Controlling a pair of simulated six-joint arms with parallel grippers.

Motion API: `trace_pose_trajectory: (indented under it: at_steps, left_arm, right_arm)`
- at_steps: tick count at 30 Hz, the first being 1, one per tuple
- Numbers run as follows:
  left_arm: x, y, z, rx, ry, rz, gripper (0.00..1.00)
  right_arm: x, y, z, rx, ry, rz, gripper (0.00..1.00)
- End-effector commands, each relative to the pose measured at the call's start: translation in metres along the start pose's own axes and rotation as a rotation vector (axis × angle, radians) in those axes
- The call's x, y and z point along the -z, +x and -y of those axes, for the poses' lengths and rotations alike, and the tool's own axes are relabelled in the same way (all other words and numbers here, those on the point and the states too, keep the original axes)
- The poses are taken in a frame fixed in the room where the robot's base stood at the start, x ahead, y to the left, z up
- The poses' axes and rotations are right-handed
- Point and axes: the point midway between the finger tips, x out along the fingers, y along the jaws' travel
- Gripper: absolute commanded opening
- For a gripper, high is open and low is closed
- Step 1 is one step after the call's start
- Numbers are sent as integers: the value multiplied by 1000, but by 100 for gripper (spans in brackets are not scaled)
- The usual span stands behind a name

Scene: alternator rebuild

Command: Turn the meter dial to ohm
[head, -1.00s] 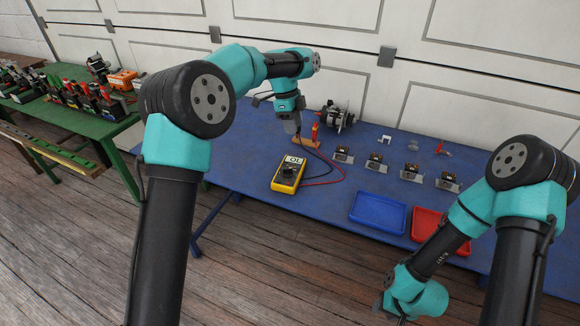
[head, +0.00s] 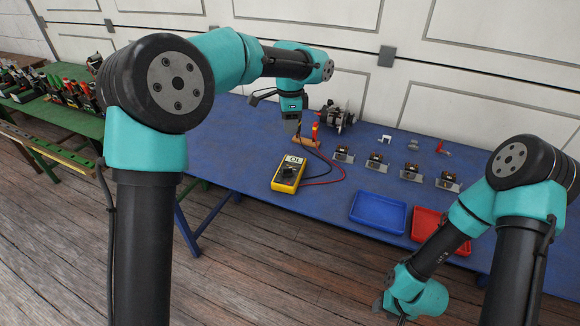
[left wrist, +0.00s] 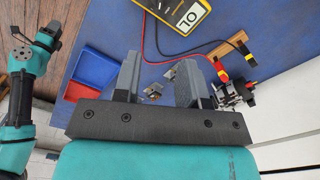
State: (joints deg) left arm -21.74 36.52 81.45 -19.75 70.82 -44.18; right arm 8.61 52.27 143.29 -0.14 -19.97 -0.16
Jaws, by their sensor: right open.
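The yellow meter (head: 287,184) lies on the blue table with its display, reading OL, facing up. Its dark dial (head: 289,171) is too small to read. The meter is cut off at the top edge of the left wrist view (left wrist: 190,12). My left gripper (head: 291,127) hangs above the table, behind the meter and near the probe holder, not touching the meter. In the left wrist view its fingers (left wrist: 160,82) are spread with nothing between them. My right gripper (head: 383,304) is low at the bottom, in front of the table, far from the meter, its fingers barely visible.
Red and black leads run from the meter to a wooden probe holder (head: 306,142). The alternator (head: 337,118) stands behind. Several small parts (head: 375,161) sit to the right, with a blue tray (head: 378,212) and a red tray (head: 428,223) in front.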

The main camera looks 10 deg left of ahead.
Motion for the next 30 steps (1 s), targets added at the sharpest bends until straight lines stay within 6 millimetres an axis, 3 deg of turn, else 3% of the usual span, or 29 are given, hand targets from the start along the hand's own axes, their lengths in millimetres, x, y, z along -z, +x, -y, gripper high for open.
trace_pose_trajectory:
  at_steps: [30]
  left_arm:
    - [0,157,0,-3,1,1,38]
  right_arm:
    - [0,0,0,0,0,0,43]
